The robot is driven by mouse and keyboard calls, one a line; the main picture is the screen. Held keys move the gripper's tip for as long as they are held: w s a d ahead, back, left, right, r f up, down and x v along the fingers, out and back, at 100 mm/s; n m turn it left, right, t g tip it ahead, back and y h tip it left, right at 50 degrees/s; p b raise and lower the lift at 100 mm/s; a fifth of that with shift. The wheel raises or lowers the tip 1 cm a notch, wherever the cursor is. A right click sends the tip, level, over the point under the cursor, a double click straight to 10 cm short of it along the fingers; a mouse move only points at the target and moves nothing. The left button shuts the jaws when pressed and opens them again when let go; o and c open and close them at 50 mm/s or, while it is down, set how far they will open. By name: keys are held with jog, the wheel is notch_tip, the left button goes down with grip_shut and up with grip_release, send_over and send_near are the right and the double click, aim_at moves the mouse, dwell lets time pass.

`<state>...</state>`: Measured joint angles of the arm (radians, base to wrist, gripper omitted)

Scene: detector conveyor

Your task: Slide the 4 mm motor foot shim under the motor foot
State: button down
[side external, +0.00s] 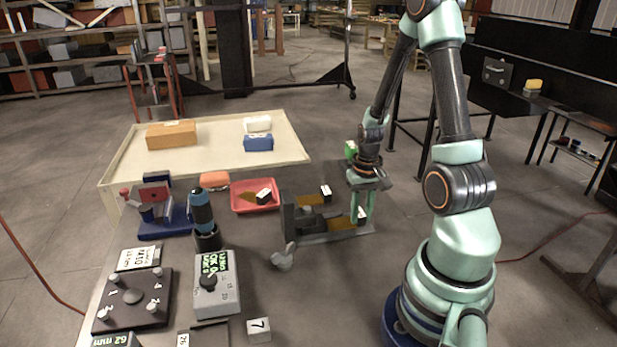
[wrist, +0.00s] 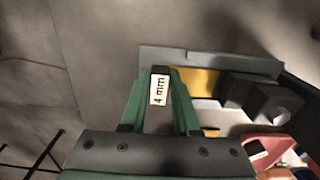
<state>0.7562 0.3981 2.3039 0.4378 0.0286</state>
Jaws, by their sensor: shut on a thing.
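My gripper (side external: 362,212) has green fingers that point down at the right end of a grey fixture (side external: 289,222). It is shut on the 4 mm shim, whose white "4 mm" label (wrist: 158,90) shows between the fingers in the wrist view, where my gripper (wrist: 161,80) also shows. In the side view the fingers mostly hide the shim; a bit of its white label (side external: 361,213) shows. A brass-coloured strip (side external: 340,223) lies on the fixture beside the fingers. I cannot tell which part is the motor foot, or whether the shim touches it.
A red tray (side external: 238,208) left of the fixture holds a labelled black-ended piece (side external: 264,197). Another labelled piece (side external: 326,191) stands behind the fixture. A blue-black cylinder (side external: 201,212) and a grey meter (side external: 226,295) stand left.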

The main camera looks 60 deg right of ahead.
aim_at(334, 228)
jog(key=shift+w+a, duration=0.7)
jog(key=shift+w, duration=0.05)
jog(key=shift+w+a, duration=0.25)
jog(key=shift+w+a, duration=0.45)
jog(key=shift+w+a, duration=0.25)
jog(key=shift+w+a, duration=0.5)
jog(key=shift+w+a, duration=0.25)
jog(key=c, duration=0.6)
grip_release()
